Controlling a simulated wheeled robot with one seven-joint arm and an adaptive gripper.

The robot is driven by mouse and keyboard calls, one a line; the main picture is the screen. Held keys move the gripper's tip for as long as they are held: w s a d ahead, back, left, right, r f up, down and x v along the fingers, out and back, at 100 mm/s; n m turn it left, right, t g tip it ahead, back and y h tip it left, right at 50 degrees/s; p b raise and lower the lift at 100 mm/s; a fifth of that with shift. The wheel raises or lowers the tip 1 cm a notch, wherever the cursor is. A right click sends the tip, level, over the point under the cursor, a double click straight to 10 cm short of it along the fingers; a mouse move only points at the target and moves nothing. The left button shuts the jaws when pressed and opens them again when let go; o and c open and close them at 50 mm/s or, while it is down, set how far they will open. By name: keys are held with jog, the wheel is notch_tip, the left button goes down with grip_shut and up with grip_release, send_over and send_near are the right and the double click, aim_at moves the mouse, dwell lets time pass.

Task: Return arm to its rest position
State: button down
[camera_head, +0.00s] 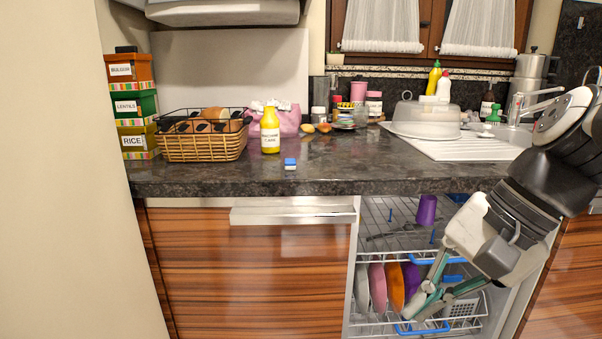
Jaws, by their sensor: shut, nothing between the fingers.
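My arm comes in from the right edge and slopes down to the left. My gripper (424,301) points down in front of the open dishwasher racks at the lower right. Several plates (395,286), grey, pink, orange and purple, stand in the lower rack just left of the fingers. Whether the fingers touch the rack or plates cannot be told. My gripper hides part of the lower rack and the grey cutlery basket (462,308).
A purple cup (426,210) stands in the upper rack (385,232). The dark countertop (210,179) runs above. The counter's front middle is mostly clear.

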jog(key=s+d+f+n+h, duration=0.1)
jog(key=s+n+h, duration=0.15)
jog(key=s, duration=0.35)
jog(key=s+d+f+n+g+h, duration=0.1)
jog(key=s+d+f+n, duration=0.15)
jog(key=s, duration=0.25)
jog(key=s+f+n+h, duration=0.1)
jog(key=s+n+h, duration=0.15)
jog(key=s, duration=0.35)
notch_tip(320, 180, up, 33)
jog(key=t+p, duration=0.3)
jog(key=p, duration=2.8)
jog(key=shift+w+d+r+n+t+y, duration=0.15)
jog(key=shift+w+d+n+t+y, duration=0.15)
jog(key=shift+d+n+t+y, duration=0.1)
